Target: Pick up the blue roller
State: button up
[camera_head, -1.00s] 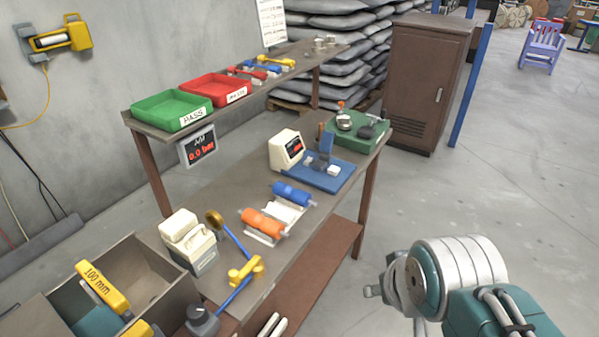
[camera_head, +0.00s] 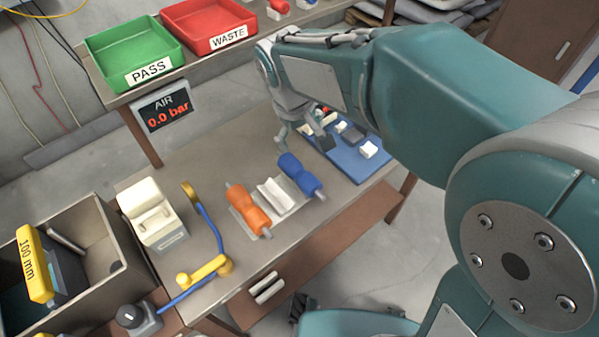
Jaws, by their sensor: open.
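The blue roller (camera_head: 299,174) lies tilted in the picture on the bench, at the right end of a pale metal holder. An orange roller (camera_head: 248,209) lies to its left, with a white V-shaped piece (camera_head: 277,195) between them. My gripper (camera_head: 299,138) is open and empty, above and just behind the blue roller's far end. I see a gap between the fingertips and the roller, but its depth is hard to tell. My arm hides part of the bench's back right.
A blue plate (camera_head: 350,160) with small blocks sits right of the roller. Green (camera_head: 132,50) and red (camera_head: 210,28) trays sit on the shelf above. Bare bench lies behind the orange roller.

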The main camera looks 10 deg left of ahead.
aim_at(291, 163)
jog(key=shift+n, duration=0.5)
jog(key=a+f, duration=0.1)
jog(key=a, duration=0.1)
jog(key=a+f, duration=0.1)
jog(key=shift+w+a+f, duration=0.3)
jog(key=f, duration=0.3)
jog(key=d+f, duration=0.1)
jog(key=shift+w+f, duration=0.3)
jog(key=f, duration=0.5)
jog(key=shift+w+f, duration=0.2)
jog(key=shift+f, duration=0.1)
jog(key=shift+d, duration=0.1)
grip_shut()
